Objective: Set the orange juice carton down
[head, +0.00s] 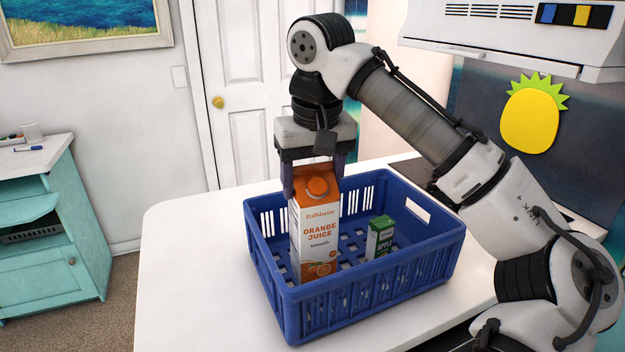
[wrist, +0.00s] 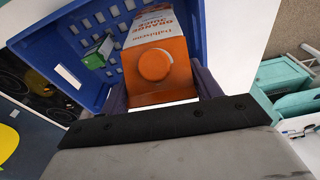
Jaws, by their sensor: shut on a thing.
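The orange juice carton (head: 318,238) is white and orange with a round orange cap and stands upright within the blue crate's walls, at its left part. I cannot tell whether its base touches the crate floor. My gripper (head: 318,180) is above the carton, pointing down, shut on its orange top. In the wrist view the carton's top and cap (wrist: 156,68) sit between the two fingers. The blue crate (head: 375,285) stands on the white counter. The fingers are partly hidden by the carton in the wrist view.
A small green and white apple juice carton (head: 380,237) stands in the crate to the right of the orange juice carton. The white counter (head: 195,260) is bare left of the crate. A dark hob lies behind the crate at right, and a range hood (head: 500,45) hangs above.

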